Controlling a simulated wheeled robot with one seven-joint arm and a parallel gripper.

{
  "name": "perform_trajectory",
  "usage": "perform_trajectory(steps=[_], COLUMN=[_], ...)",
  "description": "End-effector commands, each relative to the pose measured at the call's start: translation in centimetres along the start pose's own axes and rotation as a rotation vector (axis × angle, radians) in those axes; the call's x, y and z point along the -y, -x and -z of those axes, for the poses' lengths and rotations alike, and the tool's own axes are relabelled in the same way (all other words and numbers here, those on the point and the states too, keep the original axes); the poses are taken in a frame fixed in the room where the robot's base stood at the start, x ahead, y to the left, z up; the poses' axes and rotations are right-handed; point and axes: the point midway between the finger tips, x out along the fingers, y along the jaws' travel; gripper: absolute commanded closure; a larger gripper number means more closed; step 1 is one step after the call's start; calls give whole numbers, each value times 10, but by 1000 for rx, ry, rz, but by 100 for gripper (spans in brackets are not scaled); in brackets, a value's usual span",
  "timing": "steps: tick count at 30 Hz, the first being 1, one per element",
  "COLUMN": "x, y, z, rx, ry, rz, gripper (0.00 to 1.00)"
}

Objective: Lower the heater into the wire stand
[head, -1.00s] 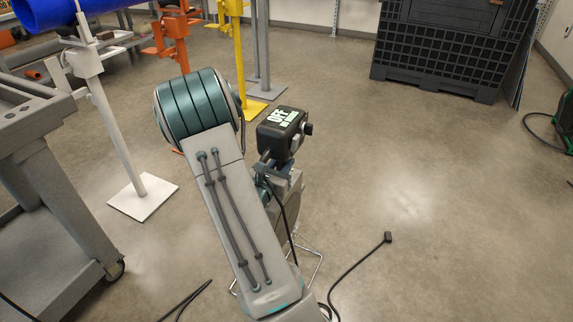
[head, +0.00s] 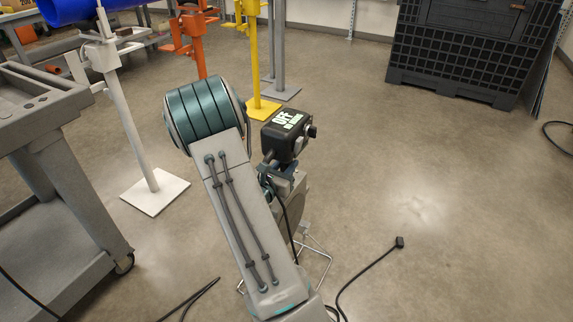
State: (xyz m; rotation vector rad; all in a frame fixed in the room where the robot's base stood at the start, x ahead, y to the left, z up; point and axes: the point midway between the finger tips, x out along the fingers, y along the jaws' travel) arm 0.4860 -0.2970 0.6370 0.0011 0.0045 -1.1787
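The heater has a black control box (head: 287,132) with a lit "OFF" display and a knob, and a grey round plate (head: 291,205) below it. It is upright, just right of my forearm, which hides its left part. The wire stand (head: 326,262) shows as thin bent metal wire low behind the arm, below the heater plate. Most of the stand is hidden, and I cannot tell whether the plate touches it. My gripper (head: 277,168) is partly hidden and appears shut on the heater just under the control box.
A grey cart (head: 60,190) stands at left, near a white pipe stand (head: 155,190). Orange (head: 197,50) and yellow (head: 262,105) stands are behind. A black crate (head: 460,50) is at back right.

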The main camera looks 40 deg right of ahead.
Motion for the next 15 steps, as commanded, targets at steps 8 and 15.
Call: perform_trajectory(steps=[8,15], x=[0,0], y=[-2,-2], z=[8,19], rx=[20,21], ry=[-8,-8], rz=[2,2], gripper=[100,100])
